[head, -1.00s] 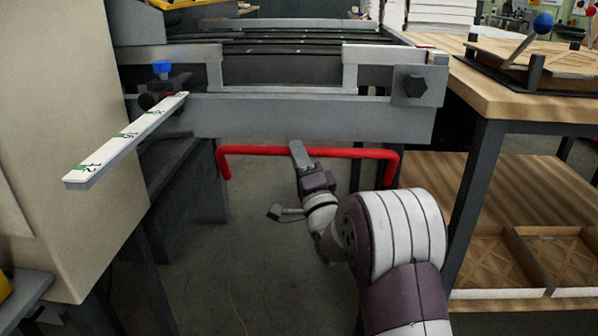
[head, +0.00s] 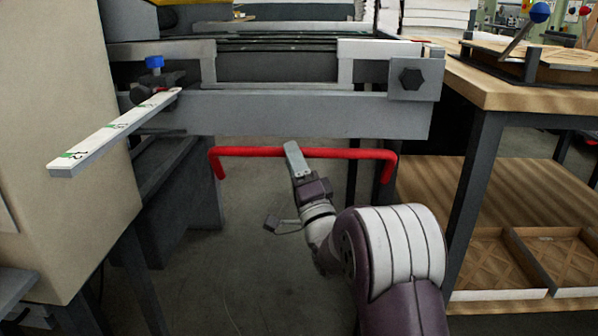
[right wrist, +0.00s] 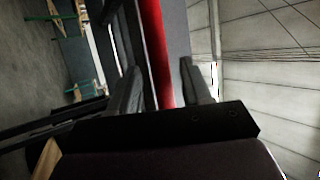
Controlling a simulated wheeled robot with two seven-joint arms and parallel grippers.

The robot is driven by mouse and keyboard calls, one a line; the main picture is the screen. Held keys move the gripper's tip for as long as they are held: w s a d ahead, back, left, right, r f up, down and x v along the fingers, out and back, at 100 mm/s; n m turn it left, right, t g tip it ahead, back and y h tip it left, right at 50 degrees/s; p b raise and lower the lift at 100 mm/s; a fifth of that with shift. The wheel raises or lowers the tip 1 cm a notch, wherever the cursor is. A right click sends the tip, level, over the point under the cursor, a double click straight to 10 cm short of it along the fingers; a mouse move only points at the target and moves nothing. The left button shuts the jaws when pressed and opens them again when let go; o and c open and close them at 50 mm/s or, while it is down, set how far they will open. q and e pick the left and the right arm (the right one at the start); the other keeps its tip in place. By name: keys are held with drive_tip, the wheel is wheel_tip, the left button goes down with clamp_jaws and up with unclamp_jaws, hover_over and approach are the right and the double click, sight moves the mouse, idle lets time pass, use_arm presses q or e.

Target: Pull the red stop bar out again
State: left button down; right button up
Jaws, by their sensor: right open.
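The red stop bar (head: 340,153) is a U-shaped bar running across below the grey front beam of the conveyor, with its two ends bent downward in the head view. My right gripper (head: 293,150) is at the bar, left of its middle, and one finger overlaps it. In the right wrist view the red bar (right wrist: 156,50) runs between the two fingers of my right gripper (right wrist: 165,82), which stand apart. The jaws are open, with the bar between them. My left gripper is not in view.
The grey beam (head: 300,115) lies just above the bar. A white marked ruler (head: 115,133) sticks out at the left beside a beige cabinet (head: 60,230). A wooden workbench (head: 530,92) stands at the right. The floor below the bar is free.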

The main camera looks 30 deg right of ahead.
drive_tip(key=d+p+v, duration=0.1)
drive_tip(key=p+v, duration=0.1)
drive_tip(key=v, duration=1)
drive_tip(key=shift+s+a, duration=0.15)
drive_tip(key=shift+a, duration=0.3)
